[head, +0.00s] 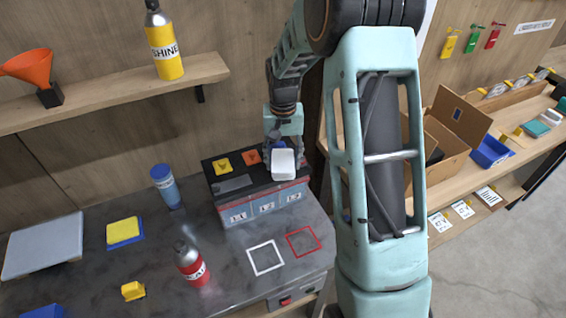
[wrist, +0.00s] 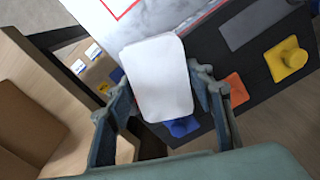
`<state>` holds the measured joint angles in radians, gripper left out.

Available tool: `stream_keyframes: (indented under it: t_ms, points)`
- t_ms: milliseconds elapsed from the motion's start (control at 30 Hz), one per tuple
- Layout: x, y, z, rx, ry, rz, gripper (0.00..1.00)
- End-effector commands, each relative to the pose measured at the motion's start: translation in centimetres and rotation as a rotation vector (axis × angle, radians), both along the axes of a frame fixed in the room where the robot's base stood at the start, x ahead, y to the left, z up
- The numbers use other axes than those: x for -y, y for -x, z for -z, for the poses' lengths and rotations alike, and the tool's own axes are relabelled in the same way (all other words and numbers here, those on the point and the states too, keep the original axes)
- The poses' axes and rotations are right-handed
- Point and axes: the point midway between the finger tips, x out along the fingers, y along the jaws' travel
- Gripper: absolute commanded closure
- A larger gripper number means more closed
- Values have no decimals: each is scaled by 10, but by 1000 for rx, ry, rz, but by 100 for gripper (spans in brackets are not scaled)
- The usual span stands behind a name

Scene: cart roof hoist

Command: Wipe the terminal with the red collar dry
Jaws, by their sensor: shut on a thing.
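My gripper (head: 284,145) is shut on a white block-shaped pad (head: 284,163), which also shows between the fingers in the wrist view (wrist: 158,78). The pad is above the right part of the black top of a box (head: 236,216); I cannot tell whether it touches. On that top are a yellow piece (head: 222,166) and an orange-red piece (head: 251,157). The wrist view shows a yellow knob on a square base (wrist: 288,60), the orange-red piece (wrist: 236,90) partly behind a finger, and a blue piece (wrist: 184,127) partly under the pad. I cannot make out a red collar for certain.
A red bottle (head: 192,265), a blue bottle (head: 166,186) and a yellow sponge (head: 124,232) stand left of the box. White (head: 265,257) and red (head: 303,242) outlined squares on the bench are empty. A shelf (head: 110,92) hangs above left.

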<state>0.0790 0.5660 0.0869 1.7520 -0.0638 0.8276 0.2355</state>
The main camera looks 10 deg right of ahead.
Motion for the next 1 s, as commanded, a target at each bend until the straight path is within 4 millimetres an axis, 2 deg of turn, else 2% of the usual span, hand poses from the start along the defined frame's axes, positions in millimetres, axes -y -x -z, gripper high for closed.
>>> stream_keyframes:
  t_ms: [800, 1000]
  points:
    - [2, 0, -52, 3, 0, 1, 75]
    - [2, 0, -57, 3, 0, 0, 75]
